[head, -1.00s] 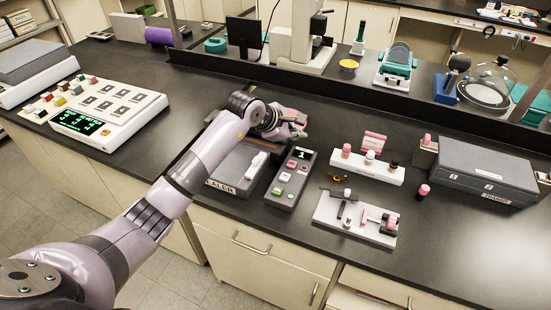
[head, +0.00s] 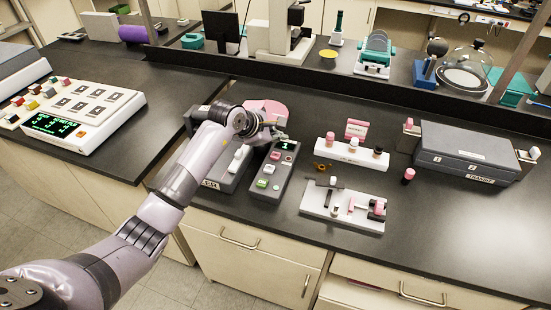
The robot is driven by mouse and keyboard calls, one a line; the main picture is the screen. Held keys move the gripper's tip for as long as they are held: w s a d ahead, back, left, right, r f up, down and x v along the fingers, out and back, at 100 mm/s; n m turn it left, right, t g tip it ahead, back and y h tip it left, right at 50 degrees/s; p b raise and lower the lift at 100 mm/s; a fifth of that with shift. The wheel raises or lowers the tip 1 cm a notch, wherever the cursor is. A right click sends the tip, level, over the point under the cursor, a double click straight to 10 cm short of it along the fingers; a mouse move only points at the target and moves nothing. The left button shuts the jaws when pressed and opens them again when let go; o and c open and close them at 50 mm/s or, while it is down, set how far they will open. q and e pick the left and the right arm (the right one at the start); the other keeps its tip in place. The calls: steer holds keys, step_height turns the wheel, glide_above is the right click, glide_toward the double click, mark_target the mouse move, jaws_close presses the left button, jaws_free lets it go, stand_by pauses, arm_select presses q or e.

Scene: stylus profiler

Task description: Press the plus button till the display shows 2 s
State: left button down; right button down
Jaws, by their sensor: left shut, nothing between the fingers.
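The dark grey control box (head: 284,172) stands on the bench near its front edge. Its small display (head: 288,146) at the far end shows a green digit that looks like 1. Below it are a red button (head: 275,156), a pale green-edged button (head: 268,169), a green button (head: 262,183) and a small round knob (head: 277,187). The button markings are too small to read, so I cannot tell which is plus. My left gripper (head: 281,136) is shut and empty, just beyond the display end of the box, apparently above it. My right gripper is not in view.
A grey device with white switches (head: 236,160) sits close on the left, partly behind my arm. To the right are a white stand with pink-capped bottles (head: 352,154), a white fixture (head: 343,207) and a grey case (head: 465,152). Bare bench lies at the right front.

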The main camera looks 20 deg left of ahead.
mark_target(277, 157)
arm_select(q)
steer(key=shift+f+b, duration=1.25)
steer(key=shift+f, duration=0.8)
steer(key=shift+f+b, duration=0.4)
steer(key=shift+b, duration=0.05)
steer(key=shift+f+b, duration=0.45)
steer(key=shift+b, duration=0.05)
stand_by(0.5)
steer(key=shift+r+p, duration=0.45)
steer(key=shift+r, duration=0.4)
steer(key=shift+r+p, duration=1.45)
steer(key=shift+r, duration=1.1)
